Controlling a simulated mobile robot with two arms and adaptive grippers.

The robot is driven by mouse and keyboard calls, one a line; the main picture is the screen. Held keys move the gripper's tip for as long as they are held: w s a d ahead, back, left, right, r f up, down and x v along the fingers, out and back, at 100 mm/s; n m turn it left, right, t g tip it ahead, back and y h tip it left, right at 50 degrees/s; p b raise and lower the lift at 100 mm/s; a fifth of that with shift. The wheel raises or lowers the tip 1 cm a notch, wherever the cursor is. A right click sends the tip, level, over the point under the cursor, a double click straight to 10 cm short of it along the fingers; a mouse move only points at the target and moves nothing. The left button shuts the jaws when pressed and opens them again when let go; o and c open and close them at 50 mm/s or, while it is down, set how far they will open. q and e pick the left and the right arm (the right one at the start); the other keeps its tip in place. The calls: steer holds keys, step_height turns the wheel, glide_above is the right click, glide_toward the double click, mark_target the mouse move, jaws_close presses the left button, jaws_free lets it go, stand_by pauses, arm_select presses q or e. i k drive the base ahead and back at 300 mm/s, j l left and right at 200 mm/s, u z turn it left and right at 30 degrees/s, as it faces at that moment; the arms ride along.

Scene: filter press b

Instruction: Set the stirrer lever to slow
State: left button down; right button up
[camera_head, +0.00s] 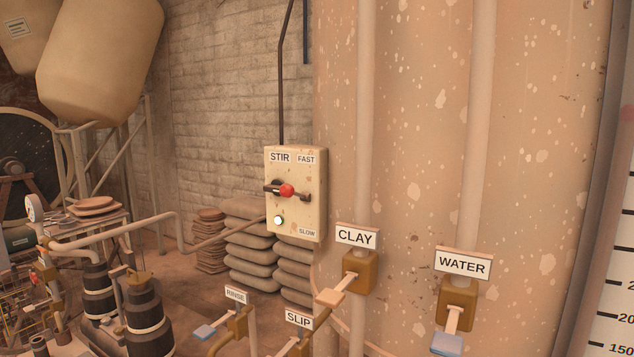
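The stirrer box (313,210) is a cream panel marked STIR, with FAST at its upper right and SLOW at its lower right. Its lever (287,190) has a red knob and a dark bar, and sits roughly level across the box, below the FAST label and well above SLOW. A round lamp (278,220) below the lever glows pale green. Neither of my grippers shows in the head view.
Valves labelled CLAY (358,270), WATER (456,305), SLIP (299,345) and RINSE (238,322) stand low in front of the large speckled tank (420,130). Stacked sacks (248,240) lie below and behind the box. Pipes and dark cylinders (150,315) fill the lower left.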

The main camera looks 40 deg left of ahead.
mark_target(287, 190)
steer(key=j+u, duration=0.2)
steer(key=u, duration=1.1)
steer(key=k+j, duration=0.05)
